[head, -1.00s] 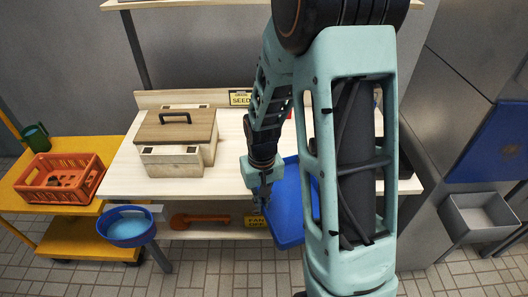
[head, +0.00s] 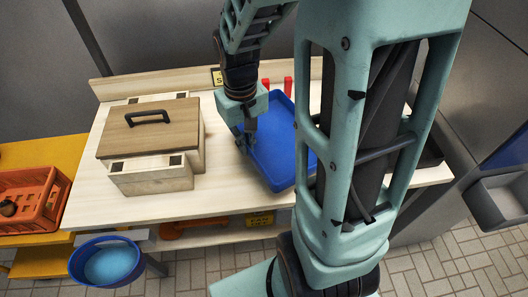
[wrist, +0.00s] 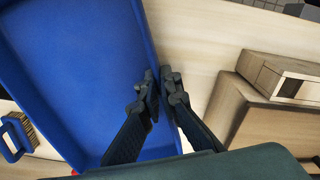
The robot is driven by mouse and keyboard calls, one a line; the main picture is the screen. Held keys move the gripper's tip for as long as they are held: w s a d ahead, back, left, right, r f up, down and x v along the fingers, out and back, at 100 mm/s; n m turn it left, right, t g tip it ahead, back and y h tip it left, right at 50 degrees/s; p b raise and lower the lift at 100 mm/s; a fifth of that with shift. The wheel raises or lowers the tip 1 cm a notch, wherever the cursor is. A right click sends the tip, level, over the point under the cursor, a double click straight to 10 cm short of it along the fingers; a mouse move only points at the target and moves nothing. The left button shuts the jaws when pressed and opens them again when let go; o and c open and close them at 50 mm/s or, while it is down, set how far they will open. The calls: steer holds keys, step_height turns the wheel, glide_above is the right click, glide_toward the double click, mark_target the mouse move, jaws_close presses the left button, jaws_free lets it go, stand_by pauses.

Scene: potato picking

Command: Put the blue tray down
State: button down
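The blue tray (head: 285,140) is over the wooden tabletop (head: 200,205), right of the middle. It fills the left of the wrist view (wrist: 85,75). My gripper (head: 246,138) is at the tray's left edge. In the wrist view its dark fingers (wrist: 163,82) are closed on the tray's rim, one on each side. The tray looks empty where it shows. Its right part is hidden behind my arm in the head view. I cannot tell whether its underside touches the tabletop.
A wooden box with a dark-handled lid (head: 155,130) stands left of the tray. Red uprights (head: 288,86) stand behind it. A blue-handled brush (wrist: 18,135) shows in the wrist view. A blue bowl (head: 106,262) and an orange crate (head: 35,200) are at left. The table's front strip is clear.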

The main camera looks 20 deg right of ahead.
steer(key=f, duration=0.5)
steer(key=shift+s, duration=0.2)
steer(key=shift+w+f+b, duration=0.1)
steer(key=shift+f+b, duration=0.4)
steer(key=shift+f, duration=1.75)
steer(key=shift+f, duration=0.1)
steer(key=shift+f, duration=0.15)
steer(key=c, duration=2.2)
jaws_free()
steer(key=shift+o, duration=0.2)
steer(key=shift+r, duration=0.2)
step_height(320, 180, up, 12)
steer(key=shift+r+p, duration=0.1)
steer(key=shift+p, duration=0.7)
